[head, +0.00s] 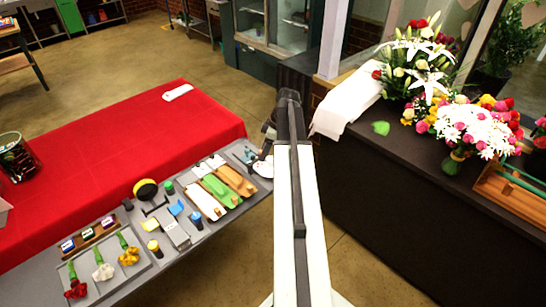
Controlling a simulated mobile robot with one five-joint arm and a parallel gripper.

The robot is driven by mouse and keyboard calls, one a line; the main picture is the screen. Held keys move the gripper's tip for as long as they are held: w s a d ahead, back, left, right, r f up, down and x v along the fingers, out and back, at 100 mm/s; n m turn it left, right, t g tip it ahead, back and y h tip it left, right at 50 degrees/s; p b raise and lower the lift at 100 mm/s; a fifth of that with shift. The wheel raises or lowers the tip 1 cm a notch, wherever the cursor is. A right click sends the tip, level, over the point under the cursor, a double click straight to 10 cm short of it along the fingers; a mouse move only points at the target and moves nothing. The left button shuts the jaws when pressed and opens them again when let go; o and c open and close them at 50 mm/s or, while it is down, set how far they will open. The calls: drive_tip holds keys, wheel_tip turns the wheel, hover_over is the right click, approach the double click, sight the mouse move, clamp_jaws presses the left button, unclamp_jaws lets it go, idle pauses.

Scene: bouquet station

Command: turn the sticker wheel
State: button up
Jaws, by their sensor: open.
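My arm reaches up the middle of the picture, and my gripper (268,137) hangs at its far end, small and partly hidden by the arm. It is open, and I see nothing held in it. Just below it, at the right end of the grey work surface (218,226), is a white rounded thing (263,169), partly covered by the arm. This may be the sticker wheel, but it is too small to be sure. I cannot tell whether the gripper touches it. A yellow and black disc (146,189) stands farther left on the surface.
White, green and orange long pieces (218,190) lie left of the gripper. A red cloth (110,140) covers the table behind. A dark counter (400,190) with bouquets (468,130) stands right, with floor between.

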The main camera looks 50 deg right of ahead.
sight(271, 160)
drive_tip(key=s+d+n, duration=0.1)
drive_tip(key=s+d, duration=0.2)
drive_tip(key=d, duration=0.3)
drive_tip(key=shift+t, duration=0.3)
drive_tip(key=b+x, duration=0.6)
drive_tip(key=x, duration=0.1)
drive_tip(key=shift+a+r+b, duration=0.1)
drive_tip(key=shift+a+b, duration=0.05)
drive_tip(key=shift+b, duration=0.25)
drive_tip(key=shift+w+a+f, duration=0.15)
drive_tip(key=shift+f, duration=0.1)
drive_tip(key=shift+r, duration=0.1)
clamp_jaws()
